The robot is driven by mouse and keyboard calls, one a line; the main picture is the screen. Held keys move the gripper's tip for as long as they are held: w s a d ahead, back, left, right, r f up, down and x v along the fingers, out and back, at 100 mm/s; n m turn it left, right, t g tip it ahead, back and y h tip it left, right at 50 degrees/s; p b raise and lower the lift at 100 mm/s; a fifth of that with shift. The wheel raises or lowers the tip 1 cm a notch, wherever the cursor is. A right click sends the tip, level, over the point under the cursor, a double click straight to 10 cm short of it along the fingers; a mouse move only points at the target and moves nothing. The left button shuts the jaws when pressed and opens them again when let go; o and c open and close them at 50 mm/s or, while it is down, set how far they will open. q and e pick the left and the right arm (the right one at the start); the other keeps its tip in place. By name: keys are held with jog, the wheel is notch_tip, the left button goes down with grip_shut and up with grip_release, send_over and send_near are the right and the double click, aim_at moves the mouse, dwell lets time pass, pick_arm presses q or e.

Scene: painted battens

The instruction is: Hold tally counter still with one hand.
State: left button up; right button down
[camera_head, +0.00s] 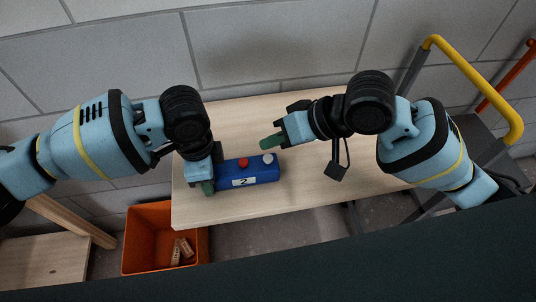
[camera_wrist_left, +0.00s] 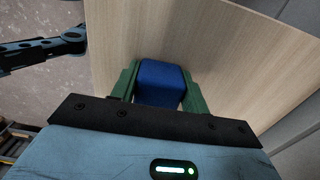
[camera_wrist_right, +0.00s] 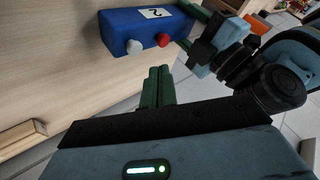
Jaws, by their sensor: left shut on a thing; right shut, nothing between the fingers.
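The tally counter (camera_head: 235,173) is a blue box on the pale wooden table, with a red button, a white button and a white label reading 2. It also shows at the top of the right wrist view (camera_wrist_right: 125,27). My left gripper (camera_head: 210,183) is shut on its left end; in the left wrist view the green fingers (camera_wrist_left: 160,85) lie on both sides of the blue end (camera_wrist_left: 160,80). My right gripper (camera_head: 268,142) is shut and empty, up and right of the counter, apart from it. In the right wrist view its green fingertips (camera_wrist_right: 159,72) touch each other.
The wooden table (camera_head: 330,190) has bare room right of the counter. An orange bin (camera_head: 140,255) with a few small blocks (camera_head: 181,252) stands below the table's left front edge. A yellow-handled cart (camera_head: 480,75) stands at the right, and a block wall is behind.

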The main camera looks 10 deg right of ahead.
jog(key=shift+r, duration=1.55)
pick_arm(q)
jog(key=o, duration=1.2)
jog(key=shift+c, duration=0.2)
jog(key=shift+r, duration=0.1)
notch_tip(320, 180, up, 12)
jog(key=shift+d, duration=0.1)
pick_arm(e)
jog(key=shift+d, duration=0.1)
